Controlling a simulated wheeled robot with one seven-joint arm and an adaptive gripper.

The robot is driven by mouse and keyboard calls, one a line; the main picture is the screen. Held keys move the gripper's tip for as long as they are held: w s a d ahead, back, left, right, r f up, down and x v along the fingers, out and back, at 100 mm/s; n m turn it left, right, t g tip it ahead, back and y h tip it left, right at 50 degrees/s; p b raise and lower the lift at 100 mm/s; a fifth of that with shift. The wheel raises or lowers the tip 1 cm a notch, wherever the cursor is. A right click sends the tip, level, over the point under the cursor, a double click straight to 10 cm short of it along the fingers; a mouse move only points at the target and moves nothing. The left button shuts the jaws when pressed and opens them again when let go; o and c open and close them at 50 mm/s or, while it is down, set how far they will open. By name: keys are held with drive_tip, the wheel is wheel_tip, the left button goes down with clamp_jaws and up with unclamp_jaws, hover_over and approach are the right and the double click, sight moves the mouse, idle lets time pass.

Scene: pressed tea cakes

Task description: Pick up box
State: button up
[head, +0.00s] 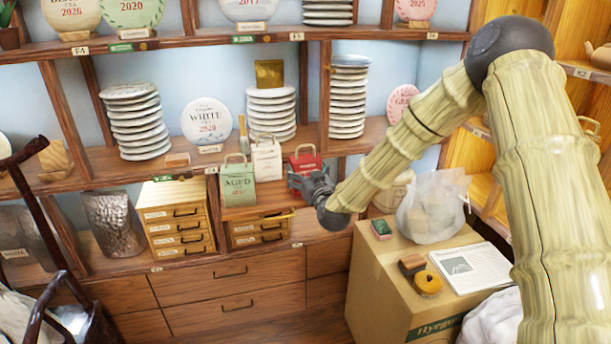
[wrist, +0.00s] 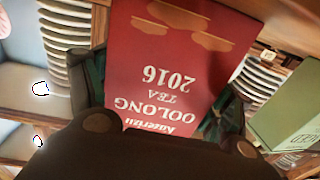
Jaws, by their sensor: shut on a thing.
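The red box (head: 306,160), shaped like a small tea bag with a handle, is at the middle shelves in the head view, partly hidden by my gripper (head: 300,181). In the wrist view the red box (wrist: 180,60) fills the middle, upside down in the picture, with "Oolong Tea 2016" on its face. My gripper (wrist: 165,105) is shut on the red box, with a finger on each side of it. Whether the box touches the surface beneath cannot be told.
A green "Aged" bag (head: 238,184) and a white bag (head: 267,160) stand just left of the red box, over small wooden drawers (head: 258,232). Plate stacks (head: 348,100) stand on the shelf behind. A cardboard box (head: 390,285) with a plastic bag (head: 432,207) stands at right.

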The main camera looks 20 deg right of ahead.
sight(308, 165)
drive_tip(key=shift+r, duration=0.1)
drive_tip(key=shift+r+b, duration=0.3)
drive_tip(key=shift+r, duration=1.35)
drive_tip(key=s+a+r+b, duration=0.1)
drive_tip(key=s+a+b, duration=0.2)
drive_tip(key=s, duration=1.2)
drive_tip(key=shift+s+a+r, duration=0.25)
drive_tip(key=shift+a+r, duration=0.05)
drive_tip(key=shift+a, duration=0.15)
